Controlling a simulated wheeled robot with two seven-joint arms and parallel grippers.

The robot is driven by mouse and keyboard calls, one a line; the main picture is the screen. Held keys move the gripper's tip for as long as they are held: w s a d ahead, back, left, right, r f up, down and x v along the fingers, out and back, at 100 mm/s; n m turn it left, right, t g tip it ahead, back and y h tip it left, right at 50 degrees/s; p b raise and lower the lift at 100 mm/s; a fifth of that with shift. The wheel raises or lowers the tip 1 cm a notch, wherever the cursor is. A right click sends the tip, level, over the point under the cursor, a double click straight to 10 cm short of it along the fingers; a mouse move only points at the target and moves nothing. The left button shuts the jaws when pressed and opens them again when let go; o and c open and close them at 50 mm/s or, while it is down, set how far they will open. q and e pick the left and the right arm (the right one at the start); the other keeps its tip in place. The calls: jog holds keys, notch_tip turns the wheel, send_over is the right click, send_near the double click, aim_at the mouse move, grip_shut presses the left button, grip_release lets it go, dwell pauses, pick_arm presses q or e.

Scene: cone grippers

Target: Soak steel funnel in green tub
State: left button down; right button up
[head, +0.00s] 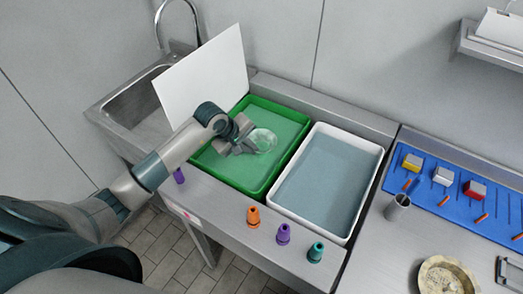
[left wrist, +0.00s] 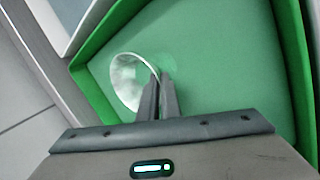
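The steel funnel (head: 264,140) shows as a shiny, pale round shape in the green tub (head: 273,104). It also shows in the left wrist view (left wrist: 127,82), with its wide round mouth tilted and partly blending with the green water. My left gripper (head: 247,143) reaches down over the tub from the left. In the left wrist view its fingers (left wrist: 158,92) are close together at the funnel's right side, with the funnel's edge between them. The funnel's lower part looks to be in the water; how deep I cannot tell. My right gripper is not in view.
A white tub (head: 312,132) of grey-blue water stands to the right. A white panel (head: 205,78) and a sink (head: 135,105) are behind left. Orange (head: 253,216), purple (head: 283,234) and teal (head: 316,252) cones line the front ledge. A metal cup (head: 397,206) stands farther right.

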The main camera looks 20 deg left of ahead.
pick_arm(q)
notch_tip(320, 180, up, 14)
jog(key=p, duration=0.5)
jog(key=shift+f+p, duration=0.25)
jog(key=shift+p, duration=0.05)
dwell(0.8)
jog(key=shift+r, duration=0.1)
dwell(1.2)
notch_tip(320, 180, up, 4)
jog(key=shift+f+p, duration=0.1)
jog(key=shift+p, duration=0.3)
jog(key=shift+d, duration=0.1)
dwell(0.7)
jog(key=s+d+f+m+g+h+b, duration=0.1)
jog(key=s+d+f+m+g+b, duration=0.1)
jog(key=s+d+m+b, duration=0.2)
jog(key=s+d+f+m+g+h+b, duration=0.1)
jog(key=s+d+m+g+h+b, duration=0.1)
jog(key=s+m+b, duration=0.5)
jog(key=s+d+m+g, duration=0.1)
jog(key=s+d, duration=0.1)
jog(key=s, duration=0.3)
jog(key=shift+s+d+f+b, duration=0.15)
jog(key=shift+s+f+b, duration=0.1)
jog(key=shift+f+b, duration=0.15)
